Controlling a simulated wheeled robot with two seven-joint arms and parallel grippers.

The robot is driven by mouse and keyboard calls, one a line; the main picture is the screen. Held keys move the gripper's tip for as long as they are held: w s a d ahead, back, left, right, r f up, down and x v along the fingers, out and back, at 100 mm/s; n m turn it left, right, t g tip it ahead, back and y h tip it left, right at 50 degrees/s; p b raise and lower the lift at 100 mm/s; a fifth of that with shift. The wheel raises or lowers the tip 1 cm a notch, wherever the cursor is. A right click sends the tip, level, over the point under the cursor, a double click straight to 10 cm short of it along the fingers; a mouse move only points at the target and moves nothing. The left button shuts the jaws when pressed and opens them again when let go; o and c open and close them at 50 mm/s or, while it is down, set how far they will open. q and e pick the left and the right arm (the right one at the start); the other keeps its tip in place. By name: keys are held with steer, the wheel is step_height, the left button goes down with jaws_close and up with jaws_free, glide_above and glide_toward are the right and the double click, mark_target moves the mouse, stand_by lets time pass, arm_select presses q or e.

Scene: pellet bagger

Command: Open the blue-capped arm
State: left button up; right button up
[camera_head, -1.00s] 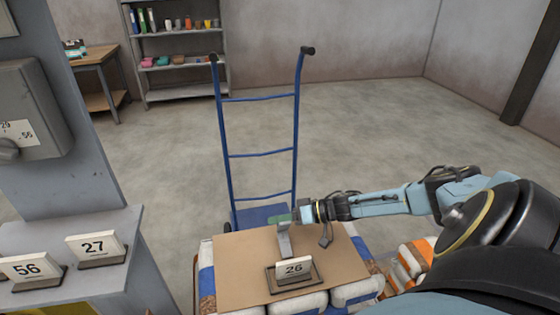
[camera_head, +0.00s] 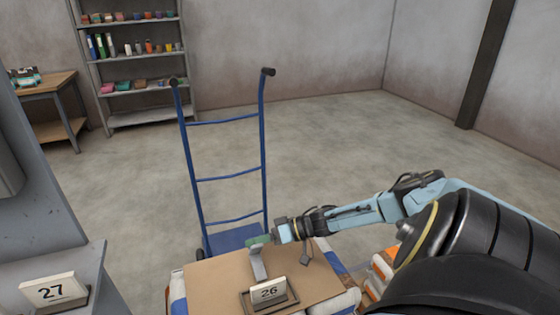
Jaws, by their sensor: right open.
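My right gripper (camera_head: 284,267) is open and empty, its fingers spread above a brown cardboard sheet (camera_head: 215,280). One grey finger hangs close behind a number card marked 26 (camera_head: 268,291); I cannot tell whether it touches the card or sheet. A green cap (camera_head: 259,240) shows at that finger's upper end. The card leans upright in a dark holder on the sheet. No blue cap is visible on my right arm. My left arm and gripper are not in view.
The sheet lies on stacked bags (camera_head: 347,302). A blue hand truck (camera_head: 231,179) stands behind them. A card marked 27 (camera_head: 54,290) sits on a grey ledge (camera_head: 90,262) at left. A shelf (camera_head: 140,118) and wooden table (camera_head: 48,83) stand far back. The middle floor is clear.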

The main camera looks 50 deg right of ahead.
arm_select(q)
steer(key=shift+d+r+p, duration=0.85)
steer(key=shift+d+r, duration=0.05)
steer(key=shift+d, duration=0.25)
arm_select(e)
steer(key=v, duration=1.1)
steer(key=shift+s, duration=0.2)
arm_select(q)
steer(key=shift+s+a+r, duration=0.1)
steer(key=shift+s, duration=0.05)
arm_select(e)
steer(key=shift+d+r, duration=0.1)
steer(key=shift+r, duration=0.15)
